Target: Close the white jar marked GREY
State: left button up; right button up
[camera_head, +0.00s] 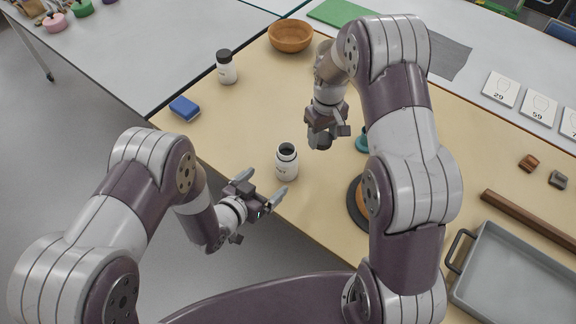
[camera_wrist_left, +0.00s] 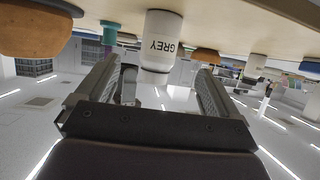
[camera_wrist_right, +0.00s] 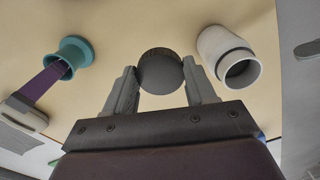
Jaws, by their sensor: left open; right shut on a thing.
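The white jar marked GREY (camera_head: 287,170) stands upright and uncovered on the table; its open mouth shows in the right wrist view (camera_wrist_right: 240,70). Its label faces my left gripper in the left wrist view (camera_wrist_left: 160,45). My left gripper (camera_head: 263,184) is open, just short of the jar on its near side, with the jar ahead between its fingers. My right gripper (camera_head: 324,130) is shut on a dark round lid (camera_wrist_right: 160,74), held above the table to the right of the jar. The lid also shows in the head view (camera_head: 320,143).
Another white jar with a black lid (camera_head: 227,70) stands at back left, near a blue sponge (camera_head: 184,108) and wooden bowl (camera_head: 290,37). A teal spool-shaped thing (camera_wrist_right: 72,52) stands beyond the lid. A grey tray (camera_head: 520,275) lies at right. The table's near edge is close to the jar.

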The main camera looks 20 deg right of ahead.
aim_at(281, 170)
pick_arm(q)
jog(key=shift+s+d+r, duration=0.15)
jog(key=shift+s, duration=0.1)
pick_arm(e)
jog(key=shift+s+d+r, duration=0.1)
jog(key=shift+s+r, duration=0.05)
jog(key=shift+s, duration=0.15)
pick_arm(q)
jog(key=x, duration=0.6)
jog(key=shift+w+d, duration=0.2)
jog(key=shift+w, duration=0.15)
pick_arm(e)
jog(key=shift+w, duration=0.1)
pick_arm(q)
jog(key=x, duration=0.5)
jog(key=shift+w+f, duration=0.15)
jog(key=shift+f, duration=0.2)
jog(key=shift+a, duration=0.1)
